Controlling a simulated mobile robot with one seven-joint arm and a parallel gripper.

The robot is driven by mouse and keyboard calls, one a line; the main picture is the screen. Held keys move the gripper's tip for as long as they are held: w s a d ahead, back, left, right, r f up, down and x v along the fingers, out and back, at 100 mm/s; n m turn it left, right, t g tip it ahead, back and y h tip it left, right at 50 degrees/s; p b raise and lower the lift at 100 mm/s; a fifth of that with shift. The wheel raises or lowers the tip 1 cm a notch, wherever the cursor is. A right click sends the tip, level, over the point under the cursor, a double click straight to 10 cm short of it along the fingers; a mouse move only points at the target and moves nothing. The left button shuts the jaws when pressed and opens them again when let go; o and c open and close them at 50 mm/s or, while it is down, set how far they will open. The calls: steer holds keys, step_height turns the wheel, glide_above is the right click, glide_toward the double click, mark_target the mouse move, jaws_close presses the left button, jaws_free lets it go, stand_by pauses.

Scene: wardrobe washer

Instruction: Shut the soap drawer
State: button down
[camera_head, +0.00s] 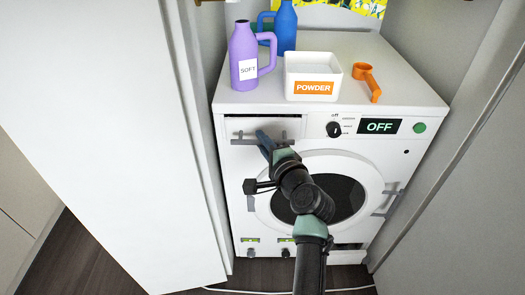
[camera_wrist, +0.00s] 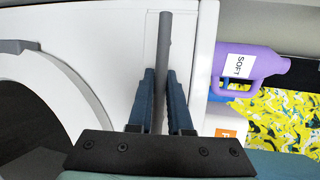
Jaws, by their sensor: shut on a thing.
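The soap drawer (camera_head: 240,123) is the white panel at the upper left of the washer front. Its grey bar handle (camera_head: 240,138) runs across it. My gripper (camera_head: 263,135) reaches the drawer front and is shut on this handle. In the wrist view, the handle (camera_wrist: 165,38) runs between the two blue fingers of my gripper (camera_wrist: 161,73), with the pale drawer front (camera_wrist: 150,50) behind it. A thin dark line shows along the drawer's top edge. I cannot tell how far out the drawer stands. My arm and fingers hide part of the drawer and handle.
The washer (camera_head: 425,95) stands in a narrow niche between white panels (camera_head: 100,110). On top are a purple SOFT bottle (camera_head: 243,50), a blue bottle (camera_head: 285,28), a white POWDER tub (camera_head: 313,68) and an orange scoop (camera_head: 368,78). The round door (camera_head: 365,170) is below, partly behind my arm.

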steer(key=c, duration=0.8)
jaws_free()
steer(key=shift+c, duration=0.2)
steer(key=shift+s, duration=0.15)
steer(key=p+v, duration=0.3)
steer(key=v, duration=1)
steer(key=shift+r, duration=0.1)
